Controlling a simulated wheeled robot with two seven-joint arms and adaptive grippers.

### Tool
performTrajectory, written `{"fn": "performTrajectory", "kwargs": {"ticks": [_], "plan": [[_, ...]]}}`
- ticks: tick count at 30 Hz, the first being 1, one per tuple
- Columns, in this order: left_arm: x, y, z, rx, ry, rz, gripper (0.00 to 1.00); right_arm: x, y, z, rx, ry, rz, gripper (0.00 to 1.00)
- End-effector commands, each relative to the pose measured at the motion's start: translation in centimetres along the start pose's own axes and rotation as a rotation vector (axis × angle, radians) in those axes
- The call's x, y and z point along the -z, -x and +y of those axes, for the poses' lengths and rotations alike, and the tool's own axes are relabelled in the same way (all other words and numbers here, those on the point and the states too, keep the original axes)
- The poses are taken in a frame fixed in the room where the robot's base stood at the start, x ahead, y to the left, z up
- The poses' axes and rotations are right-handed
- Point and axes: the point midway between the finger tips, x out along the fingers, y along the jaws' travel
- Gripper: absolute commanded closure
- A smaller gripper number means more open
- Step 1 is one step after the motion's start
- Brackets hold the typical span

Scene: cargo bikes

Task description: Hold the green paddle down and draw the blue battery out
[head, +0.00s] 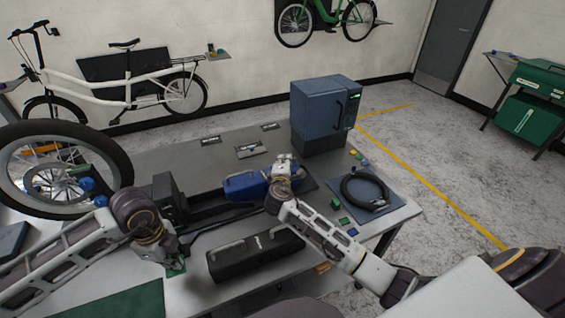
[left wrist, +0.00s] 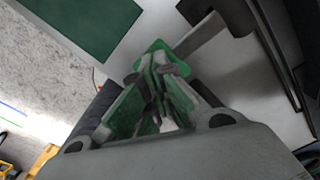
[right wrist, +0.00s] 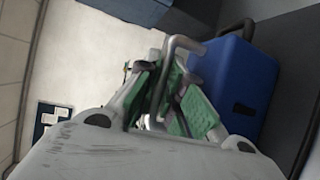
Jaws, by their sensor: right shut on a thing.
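The blue battery (head: 246,187) lies along a dark rail on the grey workbench, and its blue side fills the right of the right wrist view (right wrist: 240,85). My right gripper (head: 284,168) is at the battery's right end, its green-padded fingers shut on the grey loop handle (right wrist: 183,42).
A black block (head: 170,197) stands at the rail's left end. A black case (head: 256,256) lies in front of the battery. A blue-grey cabinet (head: 322,110) stands behind, and a coiled black cable (head: 364,192) lies on a mat at the right. A wheel (head: 62,170) stands left.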

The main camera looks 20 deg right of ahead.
Motion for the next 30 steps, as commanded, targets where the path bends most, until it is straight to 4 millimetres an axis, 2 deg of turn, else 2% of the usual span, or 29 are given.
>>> {"fn": "performTrajectory", "kwargs": {"ticks": [1, 30], "plan": [[0.0, 0.0, 0.0, 0.000, 0.000, 0.000, 1.00, -0.3, -0.2, 0.4, -0.007, -0.001, -0.003, 1.00], [0.0, 0.0, 0.0, 0.000, 0.000, 0.000, 1.00, -2.8, -1.6, 0.4, -0.008, -0.001, -0.004, 1.00]]}}
